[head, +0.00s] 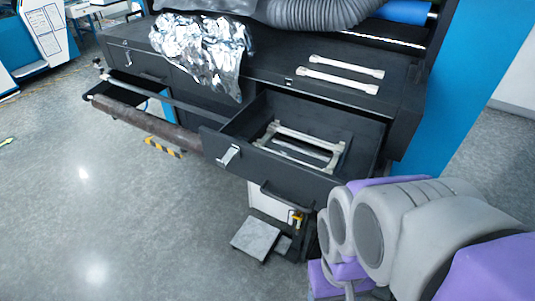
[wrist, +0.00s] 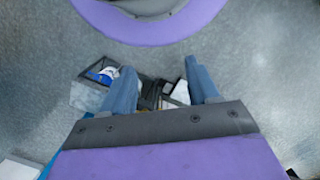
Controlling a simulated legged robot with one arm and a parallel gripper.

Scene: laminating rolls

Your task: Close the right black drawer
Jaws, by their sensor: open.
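The right black drawer (head: 290,175) is pulled well out of the black cabinet (head: 255,75) in the head view. White frame-shaped parts (head: 300,147) lie inside it. Its front has a metal latch (head: 228,155) at left and a dark handle bar (head: 292,194) lower down. My purple and grey arm bulks at the lower right, close to the drawer's right front corner. My gripper (wrist: 160,82) shows in the wrist view with its two blue-grey fingers apart and nothing between them. Its fingertips cannot be made out in the head view.
Crumpled foil (head: 205,50) and two white handles (head: 340,75) lie on the cabinet top. A brown roll (head: 145,122) lies along the left front. A grey pedal-like plate (head: 256,236) stands on the floor below the drawer. Open floor (head: 100,220) spreads left. Small blurred objects (wrist: 105,72) show beyond my fingers.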

